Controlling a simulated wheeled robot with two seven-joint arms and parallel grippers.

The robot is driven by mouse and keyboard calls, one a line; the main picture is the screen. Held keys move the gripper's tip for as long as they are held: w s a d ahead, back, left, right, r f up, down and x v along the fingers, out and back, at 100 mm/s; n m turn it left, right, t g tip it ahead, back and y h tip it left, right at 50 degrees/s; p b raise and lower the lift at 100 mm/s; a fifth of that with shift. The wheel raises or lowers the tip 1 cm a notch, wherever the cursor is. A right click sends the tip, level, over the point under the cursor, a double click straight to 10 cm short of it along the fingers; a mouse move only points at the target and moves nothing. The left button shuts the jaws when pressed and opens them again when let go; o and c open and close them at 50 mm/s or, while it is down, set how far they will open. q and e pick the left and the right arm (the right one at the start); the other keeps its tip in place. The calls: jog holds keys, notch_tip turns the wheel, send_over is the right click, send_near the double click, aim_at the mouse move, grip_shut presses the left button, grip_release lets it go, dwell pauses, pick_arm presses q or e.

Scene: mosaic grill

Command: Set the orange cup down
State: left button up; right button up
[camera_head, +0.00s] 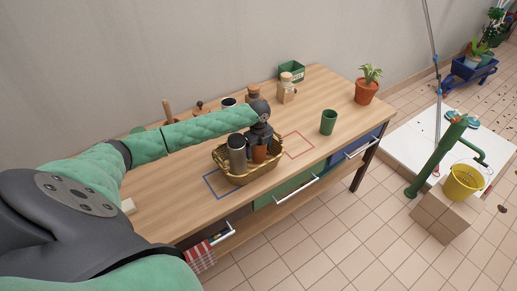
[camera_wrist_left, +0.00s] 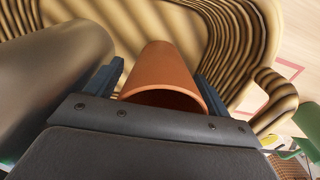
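The orange cup (camera_head: 259,154) stands in the wicker basket (camera_head: 240,179) on the wooden table, beside a grey metal cylinder (camera_head: 237,155). My left gripper (camera_head: 259,143) reaches down over the cup from above. In the left wrist view the orange cup (camera_wrist_left: 165,75) fills the space between the two fingers, close against both near its rim, so the gripper looks shut on it. The grey cylinder (camera_wrist_left: 50,70) is just left of the fingers. The cup's bottom is hidden, so I cannot tell whether it touches the basket floor. My right gripper is not in view.
A red outlined square (camera_head: 299,145) lies free right of the basket. A blue outlined square (camera_head: 212,186) is partly under the basket's left end. A green cup (camera_head: 328,122), a potted plant (camera_head: 366,92), a corked jar (camera_head: 287,88) and a green box (camera_head: 291,71) stand farther off.

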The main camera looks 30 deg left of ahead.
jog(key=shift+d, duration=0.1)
pick_arm(q)
jog(key=shift+r, duration=0.5)
jog(key=shift+w+r+b, duration=0.1)
jog(key=shift+r+b, duration=0.3)
jog(key=shift+r, duration=0.15)
notch_tip(320, 180, up, 10)
jog(key=b, duration=0.2)
jog(key=shift+b, duration=0.35)
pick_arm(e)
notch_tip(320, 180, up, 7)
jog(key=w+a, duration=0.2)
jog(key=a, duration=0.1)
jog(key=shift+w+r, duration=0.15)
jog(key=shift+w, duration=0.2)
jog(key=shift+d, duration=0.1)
